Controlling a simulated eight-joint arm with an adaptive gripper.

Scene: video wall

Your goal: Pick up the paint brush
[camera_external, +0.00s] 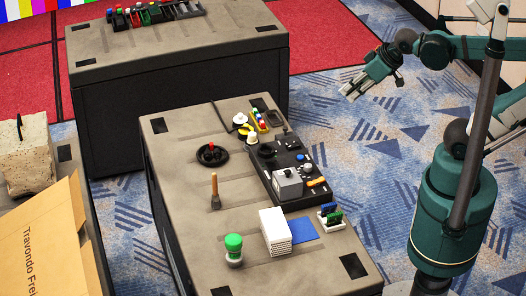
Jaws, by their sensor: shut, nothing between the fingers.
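The paint brush (214,190) appears to be the thing with a thin orange-brown wooden handle and a dark lower end. It stands upright, handle up, on the near grey table (176,262), left of the black tray. My gripper (344,94) is shut and empty. It hangs in the air at the upper right, beyond the table's right edge and well apart from the brush. Nothing hides the brush.
Around the brush are a black dish (211,161), a green-topped jar (233,250), a white stack (274,232) and a black tray (262,178) with small items. A farther table (180,55) stands behind. The tabletop left of the brush is clear.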

